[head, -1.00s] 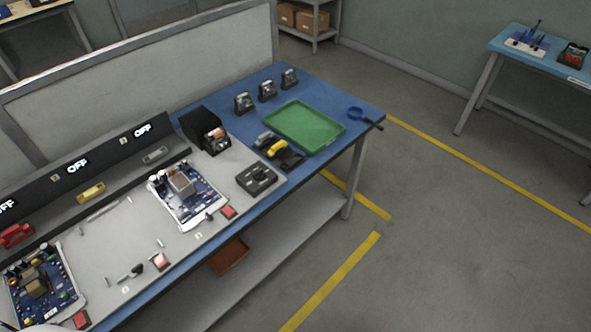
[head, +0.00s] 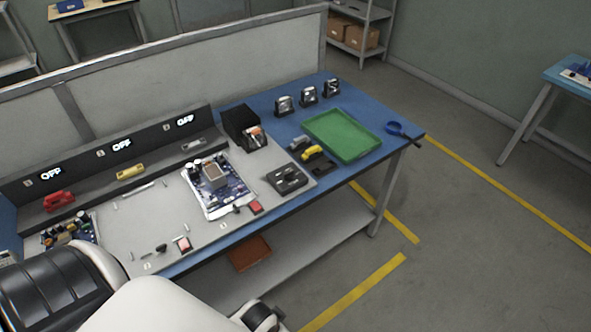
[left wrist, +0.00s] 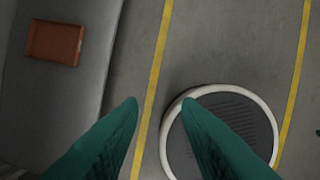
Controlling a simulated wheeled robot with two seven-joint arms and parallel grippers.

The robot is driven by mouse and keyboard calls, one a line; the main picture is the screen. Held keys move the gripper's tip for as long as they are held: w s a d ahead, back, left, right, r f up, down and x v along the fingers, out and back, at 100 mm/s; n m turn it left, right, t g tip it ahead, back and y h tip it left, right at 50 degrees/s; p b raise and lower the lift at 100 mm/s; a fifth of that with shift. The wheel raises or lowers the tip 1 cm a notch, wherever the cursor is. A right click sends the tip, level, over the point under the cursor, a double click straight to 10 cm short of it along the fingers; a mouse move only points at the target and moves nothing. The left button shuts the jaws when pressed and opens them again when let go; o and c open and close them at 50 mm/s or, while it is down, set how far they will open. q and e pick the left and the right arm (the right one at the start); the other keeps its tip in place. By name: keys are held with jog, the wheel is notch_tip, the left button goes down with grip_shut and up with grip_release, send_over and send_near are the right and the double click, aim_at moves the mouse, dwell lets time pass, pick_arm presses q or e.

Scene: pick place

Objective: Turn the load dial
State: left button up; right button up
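No part is clearly marked as the load dial, and I cannot tell which one it is. A dark grey unit with small raised parts (head: 287,179) lies on the right of the light work mat. A black box (head: 241,127) with an orange and metal part at its front stands behind it. A blue circuit board (head: 217,187) in a white frame lies left of the grey unit. My left gripper (left wrist: 159,102) shows two green fingers apart, empty, above the floor beside the bench. My right gripper is not in view.
The blue bench (head: 400,137) carries a green tray (head: 342,134), yellow and grey tools and several small black stands. A back panel shows OFF displays (head: 121,145). An orange-brown bin (left wrist: 55,42) sits on the lower shelf. Open floor lies right of the bench.

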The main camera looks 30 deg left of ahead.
pick_arm(q)
jog(key=w+d+r+m+b, duration=0.1)
jog(key=w+r, duration=0.2)
jog(key=r, duration=0.3)
jog(key=w+d+r, duration=0.1)
jog(key=w+r, duration=0.3)
jog(key=r, duration=0.3)
jog(key=m+g, duration=0.1)
jog(key=g, duration=0.2)
send_near(289, 172)
notch_tip(289, 172, down, 8)
jog(key=shift+s+d+p, duration=0.1)
jog(key=shift+s+p, duration=0.05)
jog(key=shift+p, duration=0.4)
jog(key=shift+c, duration=0.5)
grip_shut()
